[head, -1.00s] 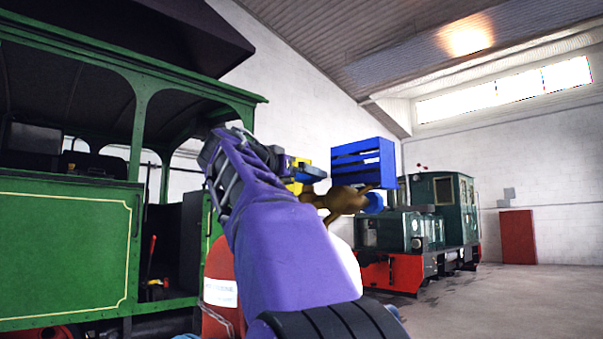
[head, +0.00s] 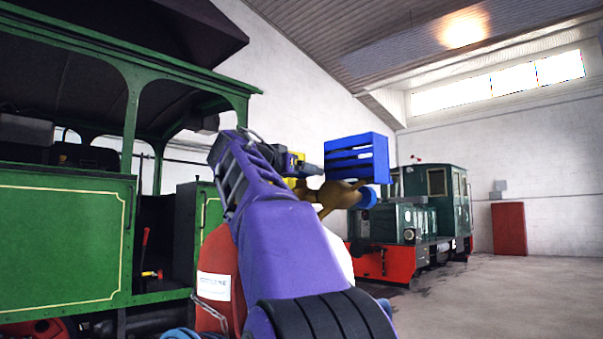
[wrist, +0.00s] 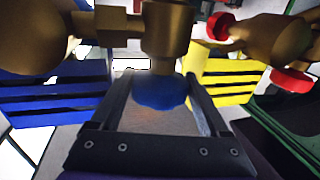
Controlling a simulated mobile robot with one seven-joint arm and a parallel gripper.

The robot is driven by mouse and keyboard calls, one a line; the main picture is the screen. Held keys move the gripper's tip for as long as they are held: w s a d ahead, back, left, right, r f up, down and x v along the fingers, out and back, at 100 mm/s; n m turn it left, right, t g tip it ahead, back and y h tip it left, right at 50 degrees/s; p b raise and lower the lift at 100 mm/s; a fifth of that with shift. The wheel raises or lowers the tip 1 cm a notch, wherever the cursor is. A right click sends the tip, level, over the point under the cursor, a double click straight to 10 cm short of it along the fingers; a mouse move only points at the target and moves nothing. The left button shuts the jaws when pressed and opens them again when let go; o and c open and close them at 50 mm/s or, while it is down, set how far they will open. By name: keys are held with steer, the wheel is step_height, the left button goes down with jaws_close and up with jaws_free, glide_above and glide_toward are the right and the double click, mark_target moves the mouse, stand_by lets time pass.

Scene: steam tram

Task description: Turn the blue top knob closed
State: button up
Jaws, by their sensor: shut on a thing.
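The blue top knob (wrist: 160,92) sits on the brass valve body (wrist: 166,30), which fills the top of the wrist view. My gripper (wrist: 162,82) has one dark finger on each side of the knob and is shut on it. In the head view the brass valve (head: 338,195) shows just past my gripper (head: 312,169), and the top knob is hidden there. A second blue knob (head: 367,197) is on the right side of the valve.
A blue crate (head: 357,158) is behind the valve. A yellow crate (wrist: 222,85) and red knobs (wrist: 290,80) are at the right in the wrist view. A green steam tram (head: 60,245) stands at the left, a dark green locomotive (head: 437,205) behind.

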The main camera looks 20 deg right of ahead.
steer(key=shift+c, duration=0.4)
steer(key=shift+w+a+r+m+g+h+p, duration=0.1)
steer(key=shift+m+g+h+p, duration=0.25)
steer(key=shift+g+p, duration=0.3)
steer(key=shift+m+g, duration=0.35)
steer(key=o, duration=1.2)
steer(key=shift+o, duration=0.2)
steer(key=b+v, duration=0.3)
steer(key=v, duration=1.4)
steer(key=shift+f, duration=0.35)
